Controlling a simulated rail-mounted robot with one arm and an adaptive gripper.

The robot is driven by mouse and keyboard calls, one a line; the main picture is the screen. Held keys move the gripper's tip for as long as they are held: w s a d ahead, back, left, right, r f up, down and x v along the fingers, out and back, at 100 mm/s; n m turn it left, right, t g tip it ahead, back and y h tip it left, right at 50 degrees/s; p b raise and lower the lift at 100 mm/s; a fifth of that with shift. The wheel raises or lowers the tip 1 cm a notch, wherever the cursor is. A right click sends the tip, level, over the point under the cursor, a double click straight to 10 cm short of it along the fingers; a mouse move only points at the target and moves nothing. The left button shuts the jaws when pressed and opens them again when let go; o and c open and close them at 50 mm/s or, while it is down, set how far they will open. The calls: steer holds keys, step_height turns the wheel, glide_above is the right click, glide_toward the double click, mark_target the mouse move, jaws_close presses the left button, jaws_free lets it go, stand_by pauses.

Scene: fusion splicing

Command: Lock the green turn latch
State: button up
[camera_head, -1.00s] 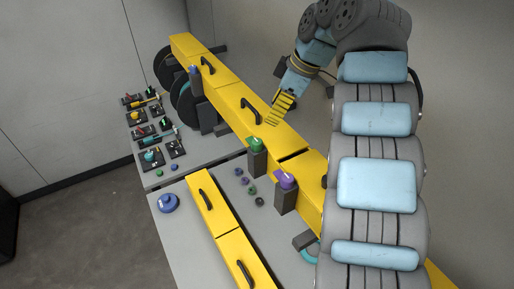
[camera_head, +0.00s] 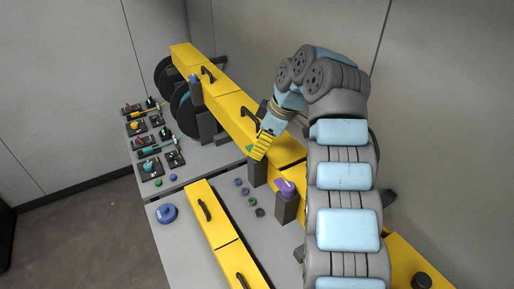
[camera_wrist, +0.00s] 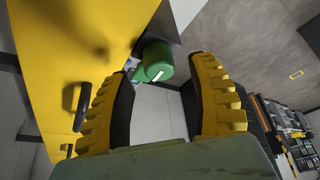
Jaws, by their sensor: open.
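The green turn latch (camera_head: 250,149) tops a dark post (camera_head: 257,172) beside the long yellow beam; in the head view my gripper covers most of it. In the wrist view the latch (camera_wrist: 157,62) shows as a green cylinder with a small white mark, just beyond the fingertips and between them in the picture. My gripper (camera_head: 259,154), with yellow ribbed fingers, is at the latch from above. The fingers (camera_wrist: 163,78) are apart with nothing held. Whether a finger touches the latch I cannot tell.
A purple latch (camera_head: 285,185) on a similar post stands close to the right, and a blue one (camera_head: 193,79) farther back. The yellow beam (camera_head: 232,103) with black handles runs alongside. Several small rings and a blue round piece (camera_head: 167,213) lie on the grey table.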

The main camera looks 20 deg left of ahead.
steer(key=shift+x, duration=1.05)
jaws_close()
